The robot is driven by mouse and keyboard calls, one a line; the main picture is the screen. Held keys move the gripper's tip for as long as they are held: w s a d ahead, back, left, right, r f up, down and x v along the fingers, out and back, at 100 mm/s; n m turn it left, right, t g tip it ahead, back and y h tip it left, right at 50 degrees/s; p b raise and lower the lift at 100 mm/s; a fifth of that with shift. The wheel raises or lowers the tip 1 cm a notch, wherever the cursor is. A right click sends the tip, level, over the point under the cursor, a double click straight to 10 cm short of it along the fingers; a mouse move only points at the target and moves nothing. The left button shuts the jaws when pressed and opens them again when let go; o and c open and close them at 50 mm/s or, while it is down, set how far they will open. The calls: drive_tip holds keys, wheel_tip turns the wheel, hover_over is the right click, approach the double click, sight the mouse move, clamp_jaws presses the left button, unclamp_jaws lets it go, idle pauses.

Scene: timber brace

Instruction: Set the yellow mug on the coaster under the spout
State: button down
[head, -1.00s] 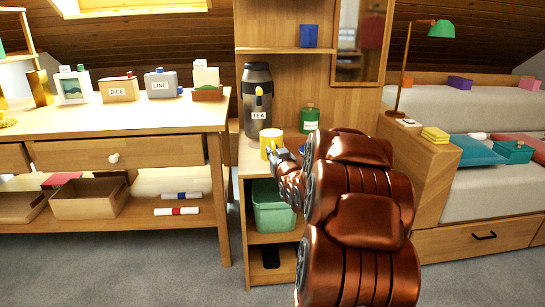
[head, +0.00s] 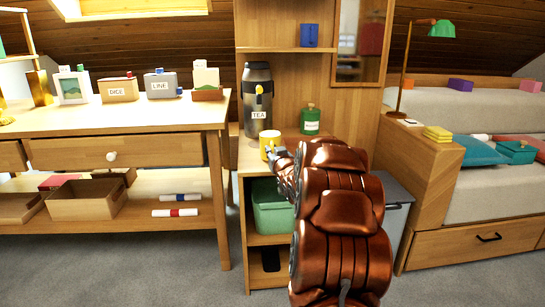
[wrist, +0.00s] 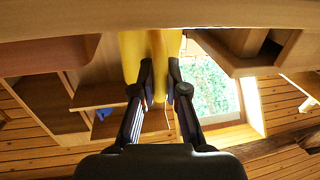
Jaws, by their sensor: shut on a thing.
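The yellow mug (head: 270,137) is upright at the front of the cabinet's counter, below and slightly right of the spout (head: 259,90) of the dark dispenser labelled TEA (head: 257,112). My gripper (head: 273,154) reaches it from the front right and is shut on it. In the wrist view the mug (wrist: 132,52) is at the top middle, with my gripper's fingers (wrist: 160,82) closed around a narrow yellow part that looks like its handle. I cannot tell whether the mug touches the counter.
A green jar (head: 310,120) stands right of the mug on the counter (head: 330,139). A green bin (head: 272,206) is below the counter. A wooden desk (head: 140,125) with labelled boxes stands left.

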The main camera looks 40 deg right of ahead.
drive_tip(key=shift+f, duration=0.1)
drive_tip(key=c, duration=1.7)
unclamp_jaws()
drive_tip(key=shift+f, duration=0.1)
drive_tip(key=o, duration=0.5)
drive_tip(key=shift+r, duration=0.2)
drive_tip(key=p+v, duration=0.3)
drive_tip(key=v, duration=0.9)
drive_tip(key=shift+f+p, duration=0.15)
drive_tip(key=shift+p, duration=0.25)
drive_tip(key=shift+a, duration=0.1)
